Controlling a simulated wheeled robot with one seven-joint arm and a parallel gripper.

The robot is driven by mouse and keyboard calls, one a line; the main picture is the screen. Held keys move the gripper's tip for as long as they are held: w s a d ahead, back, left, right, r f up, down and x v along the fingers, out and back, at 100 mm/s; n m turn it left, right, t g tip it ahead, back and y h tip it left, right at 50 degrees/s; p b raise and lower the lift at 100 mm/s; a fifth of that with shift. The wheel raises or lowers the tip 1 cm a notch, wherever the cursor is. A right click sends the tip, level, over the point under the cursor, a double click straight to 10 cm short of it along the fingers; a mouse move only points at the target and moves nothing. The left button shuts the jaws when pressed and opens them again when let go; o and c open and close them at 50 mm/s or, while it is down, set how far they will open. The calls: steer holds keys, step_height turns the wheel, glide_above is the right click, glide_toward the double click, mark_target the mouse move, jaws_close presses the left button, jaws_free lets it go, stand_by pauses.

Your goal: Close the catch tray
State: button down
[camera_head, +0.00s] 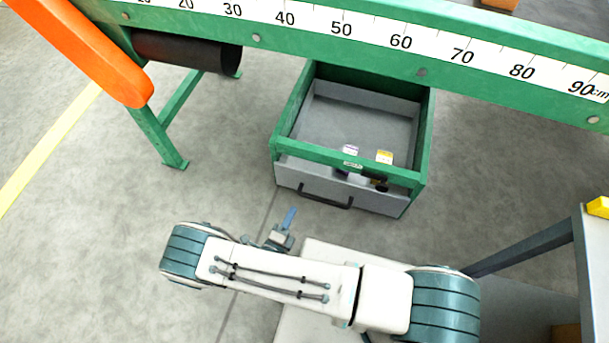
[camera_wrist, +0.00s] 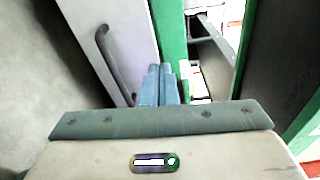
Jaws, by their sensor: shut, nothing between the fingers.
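The catch tray (camera_head: 312,182) is a grey drawer in a green frame (camera_head: 345,157) under the machine. Its grey front panel carries a black bar handle (camera_head: 325,201) and stands at the frame's near side; I cannot tell exactly how far out it is. My gripper (camera_head: 289,216) is in front of the panel, a little left of and nearer than the handle. In the wrist view my gripper (camera_wrist: 160,84) has its blue fingers together and empty. There the handle (camera_wrist: 114,64) is left of the fingers, apart from them, on the tray's front panel (camera_wrist: 80,20).
A small white-labelled box (camera_head: 350,150) and a yellow-labelled one (camera_head: 384,157) show at the tray's near end. A green beam with a ruler scale (camera_head: 400,40) crosses above. A green leg (camera_head: 160,140) stands left. Open grey floor lies left of the tray.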

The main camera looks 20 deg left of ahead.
step_height(320, 180, down, 2)
steer(key=n+y, duration=0.2)
steer(key=b, duration=0.4)
glide_toward(306, 173)
steer(key=w, duration=0.6)
steer(key=shift+f, duration=0.4)
steer(key=shift+w+r, duration=0.1)
steer(key=shift+w, duration=0.35)
steer(key=shift+w, duration=1.3)
